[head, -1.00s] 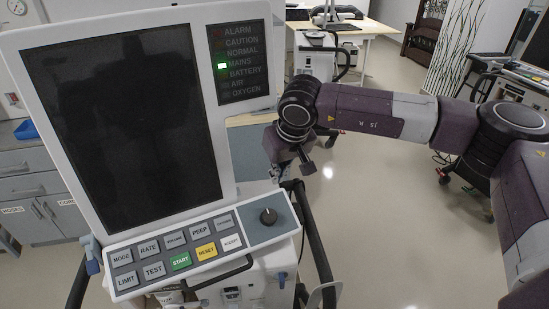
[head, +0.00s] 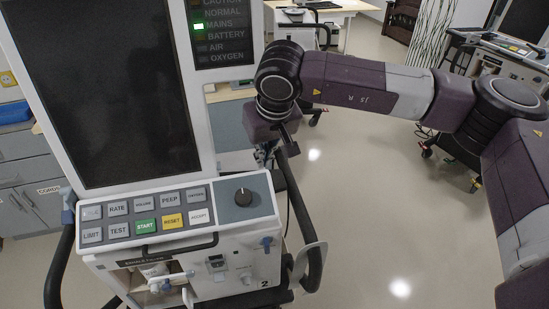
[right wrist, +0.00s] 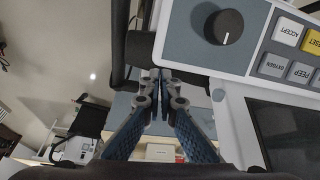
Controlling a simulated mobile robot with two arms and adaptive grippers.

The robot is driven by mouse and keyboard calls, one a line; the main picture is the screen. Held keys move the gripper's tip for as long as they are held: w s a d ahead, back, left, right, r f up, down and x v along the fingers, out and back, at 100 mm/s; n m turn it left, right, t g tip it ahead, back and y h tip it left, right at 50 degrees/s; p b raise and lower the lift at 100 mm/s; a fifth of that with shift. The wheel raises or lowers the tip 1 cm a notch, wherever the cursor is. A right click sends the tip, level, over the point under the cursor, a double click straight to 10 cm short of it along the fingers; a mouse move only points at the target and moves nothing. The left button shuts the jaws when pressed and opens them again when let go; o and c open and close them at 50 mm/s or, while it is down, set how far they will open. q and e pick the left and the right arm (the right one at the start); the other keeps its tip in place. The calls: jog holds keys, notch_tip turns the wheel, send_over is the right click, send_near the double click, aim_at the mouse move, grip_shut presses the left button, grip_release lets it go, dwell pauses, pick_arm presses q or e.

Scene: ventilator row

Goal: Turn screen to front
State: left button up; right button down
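The ventilator's large dark screen (head: 105,100) fills the left of the head view, in a white frame, upright and showing its face. Below it is the button panel (head: 145,217) with a dark knob (head: 243,197). In the right wrist view the screen (right wrist: 290,135) and knob (right wrist: 224,27) show at the right. My right gripper (right wrist: 160,78) has its two fingertips together, beside the panel's edge near a dark bar. I see nothing clearly held between them. In the head view its fingers are partly hidden behind the ventilator. My left gripper is out of view.
A black curved handle (head: 311,222) runs along the ventilator's right side. Clear floor (head: 390,215) lies to the right. More equipment (head: 500,55) stands at the back right. Grey cabinets (head: 28,185) are at the left.

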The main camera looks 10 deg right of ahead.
jog(key=shift+s+f, duration=0.1)
jog(key=shift+s, duration=0.15)
jog(key=shift+w, duration=0.25)
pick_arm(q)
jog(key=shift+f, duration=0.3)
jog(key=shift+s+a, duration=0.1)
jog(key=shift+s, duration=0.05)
pick_arm(e)
jog(key=shift+s, duration=0.15)
